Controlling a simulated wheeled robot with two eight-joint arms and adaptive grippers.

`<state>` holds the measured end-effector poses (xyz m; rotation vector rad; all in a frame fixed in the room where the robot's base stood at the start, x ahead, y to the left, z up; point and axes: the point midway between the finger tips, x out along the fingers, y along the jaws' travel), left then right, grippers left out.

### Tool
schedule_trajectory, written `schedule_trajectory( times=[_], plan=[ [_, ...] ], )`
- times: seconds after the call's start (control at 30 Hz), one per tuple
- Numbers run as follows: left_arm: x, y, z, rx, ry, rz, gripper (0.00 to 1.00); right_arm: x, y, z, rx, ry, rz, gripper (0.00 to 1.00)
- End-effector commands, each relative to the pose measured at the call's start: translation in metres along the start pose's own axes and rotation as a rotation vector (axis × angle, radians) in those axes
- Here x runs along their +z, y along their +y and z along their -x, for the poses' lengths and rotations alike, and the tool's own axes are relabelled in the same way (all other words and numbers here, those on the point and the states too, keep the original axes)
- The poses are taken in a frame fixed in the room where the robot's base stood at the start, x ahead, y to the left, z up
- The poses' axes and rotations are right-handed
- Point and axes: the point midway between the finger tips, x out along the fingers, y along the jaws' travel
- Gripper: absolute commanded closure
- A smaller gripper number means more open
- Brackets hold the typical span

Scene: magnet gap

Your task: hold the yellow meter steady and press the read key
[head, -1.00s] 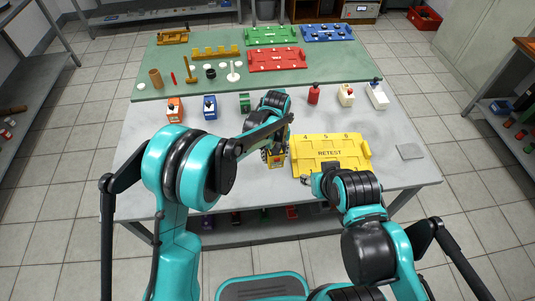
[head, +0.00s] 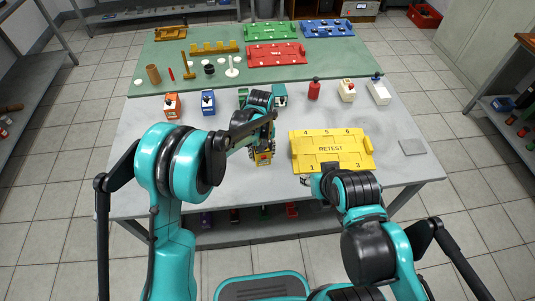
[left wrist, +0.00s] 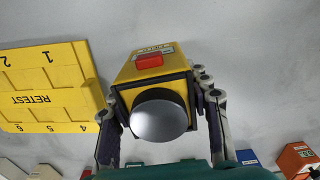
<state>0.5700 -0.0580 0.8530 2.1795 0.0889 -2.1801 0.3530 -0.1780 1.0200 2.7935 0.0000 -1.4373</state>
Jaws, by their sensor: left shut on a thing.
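The yellow meter (head: 263,159) is between the fingers of my left gripper (head: 262,148), over the table left of the yellow RETEST board. In the left wrist view the meter (left wrist: 150,72) has a red key (left wrist: 155,61) on its yellow face and a round silver knob (left wrist: 160,115) on its near side. My left gripper (left wrist: 158,95) is shut with a finger on each side of the meter. Whether the meter touches the table is unclear. My right gripper (head: 307,181) is at the front edge of the board, mostly hidden by its own arm.
The yellow RETEST board (head: 335,166) lies right of the meter, with a grey pad (head: 412,147) further right. Several small coloured units, including an orange one (head: 172,106) and a red one (head: 314,90), stand in a row behind. A green mat (head: 205,84) covers the far table.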

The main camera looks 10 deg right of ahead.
Motion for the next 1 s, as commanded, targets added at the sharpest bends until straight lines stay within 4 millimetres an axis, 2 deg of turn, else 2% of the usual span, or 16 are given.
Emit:
schedule_trajectory(
  times=[0.7, 1.0],
  plan=[
    [-0.033, -0.047, -0.053, 0.0, 0.0, 0.002, 0.87, 0.023, 0.0, -0.033, 0.0, 0.0, 0.0, 0.6],
    [-0.04, -0.056, -0.061, 0.0, 0.0, 0.001, 0.87, 0.026, 0.0, -0.037, 0.0, 0.0, 0.0, 0.6]
  ],
)
